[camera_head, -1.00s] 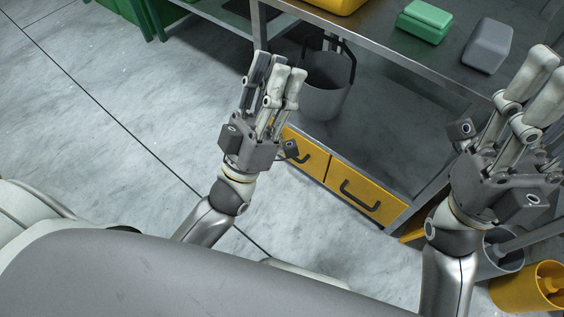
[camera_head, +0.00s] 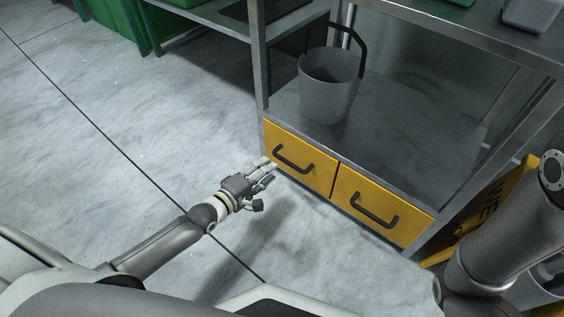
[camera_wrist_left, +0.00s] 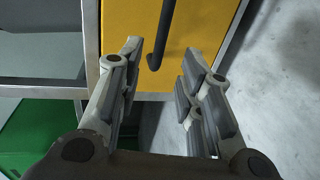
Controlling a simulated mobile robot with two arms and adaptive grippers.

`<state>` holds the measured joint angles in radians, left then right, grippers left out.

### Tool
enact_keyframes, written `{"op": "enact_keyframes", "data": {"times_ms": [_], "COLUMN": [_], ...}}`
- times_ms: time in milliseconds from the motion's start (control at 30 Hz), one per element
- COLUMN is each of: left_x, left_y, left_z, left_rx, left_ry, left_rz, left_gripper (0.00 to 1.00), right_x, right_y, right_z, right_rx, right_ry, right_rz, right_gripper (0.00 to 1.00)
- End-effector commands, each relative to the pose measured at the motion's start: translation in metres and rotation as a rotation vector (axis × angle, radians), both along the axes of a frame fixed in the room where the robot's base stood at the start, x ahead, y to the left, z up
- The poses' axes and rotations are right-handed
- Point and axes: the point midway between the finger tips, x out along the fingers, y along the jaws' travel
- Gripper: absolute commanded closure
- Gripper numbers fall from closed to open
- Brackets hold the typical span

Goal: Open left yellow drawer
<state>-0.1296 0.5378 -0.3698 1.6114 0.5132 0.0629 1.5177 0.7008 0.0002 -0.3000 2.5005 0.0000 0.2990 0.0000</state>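The left yellow drawer (camera_head: 301,163) is shut, under the shelf of a metal rack, with a dark bar handle (camera_head: 292,160) on its front. My left gripper (camera_head: 270,166) is low, just in front of the left edge of this drawer. In the left wrist view my left gripper (camera_wrist_left: 159,75) is open and empty, with the dark handle (camera_wrist_left: 163,35) beyond and between its fingertips, seemingly not touched. The yellow drawer front (camera_wrist_left: 190,25) fills the upper middle there. My right gripper is out of view; only its arm shows at the right.
A right yellow drawer (camera_head: 382,208) with its own handle sits beside it, shut. A grey bucket (camera_head: 331,85) stands on the rack shelf. A yellow sign (camera_head: 493,208) leans at the right. The floor to the left is clear.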

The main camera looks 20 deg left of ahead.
Motion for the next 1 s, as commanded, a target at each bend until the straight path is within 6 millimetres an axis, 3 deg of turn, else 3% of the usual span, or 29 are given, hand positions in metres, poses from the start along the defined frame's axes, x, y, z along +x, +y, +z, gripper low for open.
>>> {"op": "enact_keyframes", "data": {"times_ms": [33, 100, 400, 900, 1000], "left_x": [0.011, 0.023, 0.063, 0.074, 0.074], "left_y": [-0.004, -0.009, -0.023, -0.028, -0.028], "left_z": [-0.008, -0.010, -0.017, -0.016, -0.016], "left_rx": [-0.001, -0.001, 0.001, 0.001, 0.002], "left_ry": [-0.006, -0.006, -0.005, -0.002, -0.003], "left_rz": [0.000, 0.000, -0.002, -0.001, -0.002], "left_gripper": [0.66, 0.66, 0.66, 0.66, 0.79], "right_x": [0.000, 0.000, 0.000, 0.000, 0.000], "right_y": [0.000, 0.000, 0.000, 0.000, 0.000], "right_z": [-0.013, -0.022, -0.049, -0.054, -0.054], "right_rx": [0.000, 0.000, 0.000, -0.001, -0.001], "right_ry": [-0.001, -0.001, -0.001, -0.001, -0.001], "right_rz": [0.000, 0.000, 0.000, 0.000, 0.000], "right_gripper": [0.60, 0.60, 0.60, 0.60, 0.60]}}
